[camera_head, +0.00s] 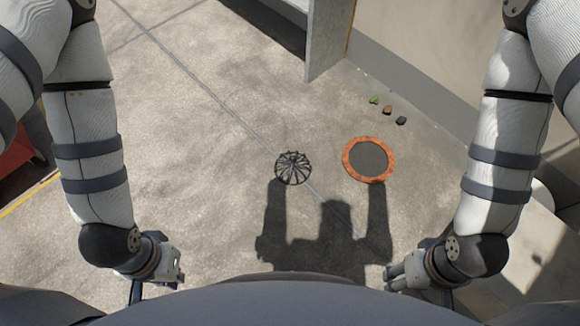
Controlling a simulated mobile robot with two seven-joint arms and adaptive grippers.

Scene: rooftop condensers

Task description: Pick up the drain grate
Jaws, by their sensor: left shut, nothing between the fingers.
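The drain grate (293,168) is a small dark domed cage of thin bars. It lies on the concrete floor near the middle of the view, just beyond my shadow. An orange ring with a dark centre (369,160) lies to its right, apart from it. My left gripper (172,278) is low at the left, well short of the grate, shut and empty. My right gripper (398,277) is low at the right, also away from the grate. Its fingers are partly seen, and I cannot tell whether they are open or shut.
Several small stones or scraps (388,111), one green, lie near the wall base (400,75) at the back right. A grey upright panel (328,40) stands at the back. A red object (15,150) is at the left edge. The concrete around the grate is clear.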

